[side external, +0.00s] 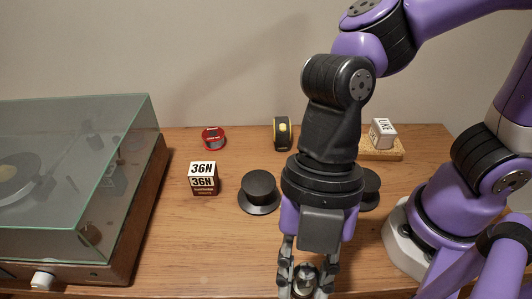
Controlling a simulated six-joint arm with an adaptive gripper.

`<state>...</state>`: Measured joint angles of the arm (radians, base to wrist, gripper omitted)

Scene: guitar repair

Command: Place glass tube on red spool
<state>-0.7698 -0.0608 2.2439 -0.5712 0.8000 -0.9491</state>
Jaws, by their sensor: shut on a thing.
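The red spool (213,138) lies at the back of the wooden table, left of centre, near the wall. My gripper (305,282) points down at the front edge of the picture. Its fingers are closed around a small, shiny, rounded glass piece (304,277), which looks like the glass tube. The fingers and the picture's edge hide part of it, and I cannot tell if it touches the table. The gripper is well in front of the spool and to its right.
A turntable with a glass lid (75,175) fills the left. A 36N box (203,179) and a black hat-shaped piece (259,192) stand mid-table. A yellow-black tape measure (283,134) and a block on a cork slab (394,153) are behind. Table between spool and box is clear.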

